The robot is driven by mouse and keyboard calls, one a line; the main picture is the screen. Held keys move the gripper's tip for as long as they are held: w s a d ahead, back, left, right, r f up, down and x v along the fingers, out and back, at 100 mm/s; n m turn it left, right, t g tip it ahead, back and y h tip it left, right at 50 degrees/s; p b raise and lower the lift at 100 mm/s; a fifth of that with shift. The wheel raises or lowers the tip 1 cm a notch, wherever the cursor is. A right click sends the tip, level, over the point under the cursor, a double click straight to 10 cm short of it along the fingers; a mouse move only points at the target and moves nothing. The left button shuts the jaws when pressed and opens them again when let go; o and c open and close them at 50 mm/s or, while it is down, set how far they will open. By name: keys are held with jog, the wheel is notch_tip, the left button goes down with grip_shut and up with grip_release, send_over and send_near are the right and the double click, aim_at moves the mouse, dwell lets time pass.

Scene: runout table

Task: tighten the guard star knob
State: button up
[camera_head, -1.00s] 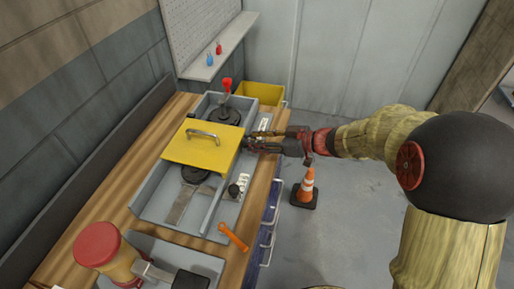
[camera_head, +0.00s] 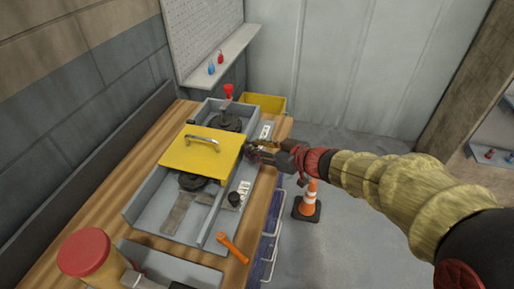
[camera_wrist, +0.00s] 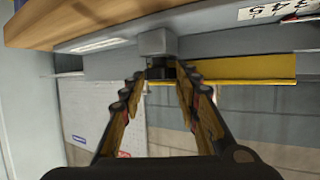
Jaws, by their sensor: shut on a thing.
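The yellow guard (camera_head: 203,158) with a metal handle sits over the grey machine tray (camera_head: 150,205) on the bench; its yellow edge also shows in the wrist view (camera_wrist: 240,68). My gripper (camera_head: 252,150) is at the guard's right side. In the wrist view its fingers (camera_wrist: 168,82) are shut on a small dark knob (camera_wrist: 161,69), which sits below a grey block. I take this to be the guard star knob. The fingertips hide part of it, so its star shape and how tight it is cannot be told.
A black knob (camera_head: 234,199) and an orange handle (camera_head: 233,248) are on the machine's front side. A red-topped lever (camera_head: 229,92) stands behind the guard. A red-lidded container (camera_head: 85,252) is at the near left. A traffic cone (camera_head: 309,200) stands on the floor to the right.

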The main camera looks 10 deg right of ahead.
jog(key=o, duration=1.1)
jog(key=shift+o, duration=0.2)
